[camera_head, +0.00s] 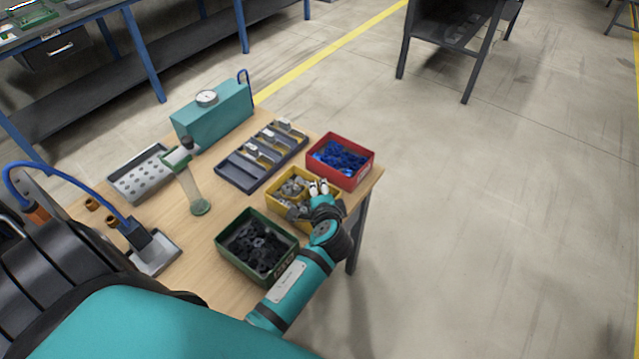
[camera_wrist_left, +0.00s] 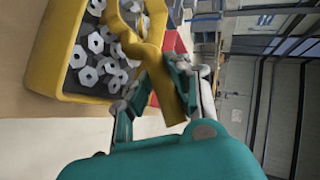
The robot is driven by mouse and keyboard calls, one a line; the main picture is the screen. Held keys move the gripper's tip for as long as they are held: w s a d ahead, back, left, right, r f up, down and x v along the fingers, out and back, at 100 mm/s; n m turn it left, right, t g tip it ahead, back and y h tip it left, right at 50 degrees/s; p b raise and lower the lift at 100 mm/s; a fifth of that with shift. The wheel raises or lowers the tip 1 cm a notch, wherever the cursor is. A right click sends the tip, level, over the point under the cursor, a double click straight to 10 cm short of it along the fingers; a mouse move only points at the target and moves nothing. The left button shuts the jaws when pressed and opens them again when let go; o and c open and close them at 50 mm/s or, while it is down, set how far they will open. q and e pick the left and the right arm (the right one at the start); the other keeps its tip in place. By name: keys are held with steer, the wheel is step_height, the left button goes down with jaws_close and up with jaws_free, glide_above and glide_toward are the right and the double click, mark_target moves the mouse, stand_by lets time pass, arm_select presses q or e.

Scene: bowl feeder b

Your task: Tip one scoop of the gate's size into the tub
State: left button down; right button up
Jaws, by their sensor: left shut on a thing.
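The yellow bin (camera_head: 272,213) stands near the table's right edge and holds several grey nuts (camera_head: 293,187). It also shows in the left wrist view (camera_wrist_left: 52,50), with the nuts (camera_wrist_left: 96,42) lying inside. My left gripper (camera_head: 318,188) is at the bin's right side. In the left wrist view my left gripper (camera_wrist_left: 178,88) is shut on a yellow piece, which looks like a scoop's handle (camera_wrist_left: 170,72); its wider part lies over the nuts. Its join with the bin is unclear. I cannot tell which container is the tub. My right gripper is out of view.
A red bin (camera_head: 370,164) of blue parts stands behind the yellow one; a green bin (camera_head: 227,263) of black parts stands in front. Left are a dark sectioned tray (camera_head: 235,173), a teal box with a dial (camera_head: 218,118), a clear tube (camera_head: 191,190) and a perforated tray (camera_head: 140,175).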

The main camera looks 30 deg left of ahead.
arm_select(q)
steer(key=shift+r+p, duration=0.35)
steer(key=shift+r, duration=0.05)
step_height(320, 180, up, 5)
steer(key=p, duration=0.3)
steer(key=shift+f+p, duration=0.1)
steer(key=shift+p, duration=0.25)
steer(key=shift+m+t+y, duration=0.3)
steer(key=shift+m+y, duration=0.2)
steer(key=shift+y, duration=0.1)
steer(key=shift+d+r+p, duration=0.25)
steer(key=shift+r+p, duration=0.1)
steer(key=shift+r, duration=0.8)
steer(key=shift+d+r+p, duration=0.25)
steer(key=shift+r+p, duration=0.1)
steer(key=shift+r, duration=0.75)
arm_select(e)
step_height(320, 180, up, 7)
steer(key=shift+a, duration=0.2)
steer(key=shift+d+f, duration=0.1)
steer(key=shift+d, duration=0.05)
